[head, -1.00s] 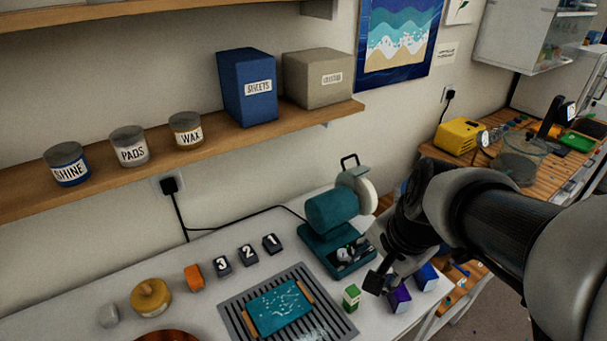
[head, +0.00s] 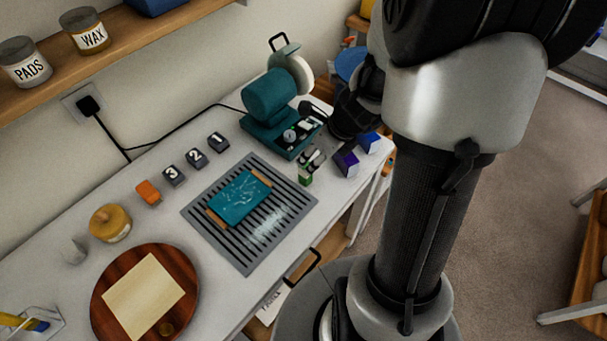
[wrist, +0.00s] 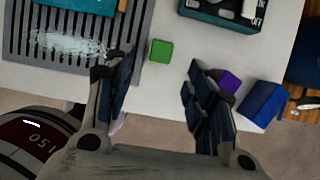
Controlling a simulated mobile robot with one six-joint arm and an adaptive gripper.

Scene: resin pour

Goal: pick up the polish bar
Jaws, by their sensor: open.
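A small green block (head: 305,180), which could be the polish bar, stands on the white worktop by the right edge of the slotted grey mat. A purple block (head: 346,163) and a blue block (head: 369,142) stand to its right. All three show in the wrist view: green (wrist: 161,51), purple (wrist: 229,82) and blue (wrist: 263,103). No label tells which is the polish bar. My gripper (wrist: 158,76) is open and empty. The green block shows ahead of the gap between its fingers, with no contact visible. In the head view the fingertips (head: 314,160) are just above the green block.
The teal bench grinder (head: 270,95) stands behind the blocks. A teal panel (head: 240,196) lies on the slotted mat (head: 269,236). Numbered dark blocks (head: 196,158), an orange block (head: 148,193) and a round wooden board (head: 185,262) are to the left. The worktop's front edge is near.

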